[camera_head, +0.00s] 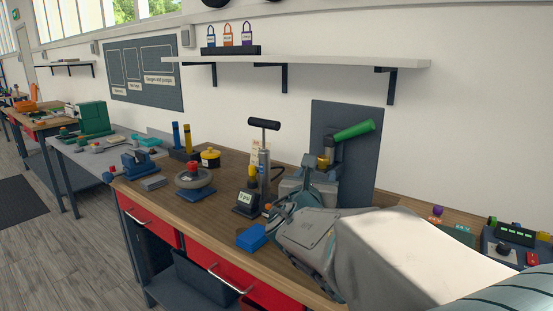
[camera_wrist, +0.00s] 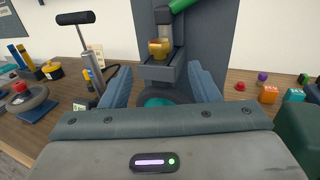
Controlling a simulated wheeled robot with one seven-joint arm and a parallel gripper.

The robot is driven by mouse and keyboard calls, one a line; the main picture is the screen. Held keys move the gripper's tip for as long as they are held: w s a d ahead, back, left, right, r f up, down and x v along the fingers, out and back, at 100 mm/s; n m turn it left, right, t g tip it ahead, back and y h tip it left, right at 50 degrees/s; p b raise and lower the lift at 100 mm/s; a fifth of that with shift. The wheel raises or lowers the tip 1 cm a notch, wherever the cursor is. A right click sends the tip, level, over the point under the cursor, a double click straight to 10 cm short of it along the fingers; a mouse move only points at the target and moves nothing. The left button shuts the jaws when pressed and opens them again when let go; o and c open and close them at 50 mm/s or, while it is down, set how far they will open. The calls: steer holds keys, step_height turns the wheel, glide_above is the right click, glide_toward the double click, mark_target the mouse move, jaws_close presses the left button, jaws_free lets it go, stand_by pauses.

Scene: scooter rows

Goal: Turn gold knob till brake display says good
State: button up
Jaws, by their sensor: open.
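The gold knob (camera_head: 322,161) sits under a green-handled lever (camera_head: 353,130) on an upright grey board (camera_head: 328,120). In the wrist view the gold knob (camera_wrist: 159,48) is near the top centre, on a grey bracket. My gripper (camera_wrist: 160,85) is open and empty, its two blue-grey fingers on either side of the view's centre. The knob shows beyond the fingers, above the gap, and does not appear touched. In the head view my wrist and arm cover the area below the board. I cannot make out a brake display that reads good.
A black-handled pump (camera_head: 264,150) with a 0 psi display (camera_head: 245,201) stands left of the board. A blue block (camera_head: 252,237) lies near the bench's front edge. A wheel on a blue stand (camera_head: 194,180) is further left. A black box with green lights (camera_head: 515,233) is at the right.

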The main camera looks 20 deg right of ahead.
mark_target(321, 160)
steer(key=p+x, duration=0.1)
steer(key=x, duration=1)
steer(key=shift+w, duration=0.2)
steer(key=c, duration=1)
steer(key=shift+d, duration=0.25)
steer(key=shift+a, duration=0.25)
steer(key=shift+m+h, duration=0.3)
